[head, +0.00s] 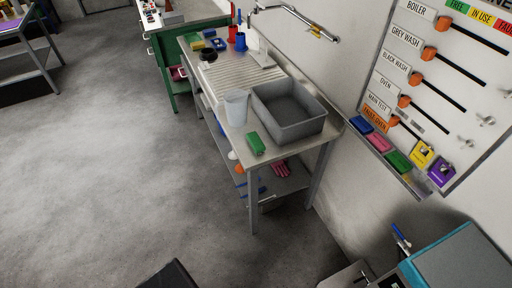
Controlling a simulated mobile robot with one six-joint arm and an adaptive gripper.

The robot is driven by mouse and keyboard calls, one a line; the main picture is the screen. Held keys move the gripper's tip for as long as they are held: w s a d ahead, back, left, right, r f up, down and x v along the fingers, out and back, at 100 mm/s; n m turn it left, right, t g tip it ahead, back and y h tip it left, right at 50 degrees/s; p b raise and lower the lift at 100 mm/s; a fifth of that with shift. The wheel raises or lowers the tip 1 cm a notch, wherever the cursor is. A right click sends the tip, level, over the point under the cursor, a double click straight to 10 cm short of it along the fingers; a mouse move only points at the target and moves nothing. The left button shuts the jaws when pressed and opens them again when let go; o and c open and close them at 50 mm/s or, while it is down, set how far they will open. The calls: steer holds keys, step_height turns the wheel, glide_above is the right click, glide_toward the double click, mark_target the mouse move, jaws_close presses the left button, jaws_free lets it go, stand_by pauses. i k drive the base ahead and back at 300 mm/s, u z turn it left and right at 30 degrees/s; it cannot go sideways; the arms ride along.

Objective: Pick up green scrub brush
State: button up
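A small green block-shaped item (255,143), which looks like the green scrub brush, lies at the near end of the metal sink table (232,133). It is in front of the grey basin (290,108) and just below the clear plastic beaker (236,107), apart from both. Bristles cannot be made out at this size. Another green block (398,162) sits on the narrow ledge under the wall board at the right. My gripper is not in view.
A lower shelf (290,181) under the table holds pink gloves (279,169) and other items. A tap (300,22) juts from the wall. A green cabinet (172,65) stands behind. A teal-edged grey machine (465,262) is at lower right. The floor (90,165) at left is clear.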

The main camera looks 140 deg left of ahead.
mark_target(257, 145)
steer(key=z, duration=0.35)
steer(key=k, duration=0.15)
steer(key=u, duration=3.5)
steer(key=k, duration=0.15)
steer(key=u, duration=1.2)
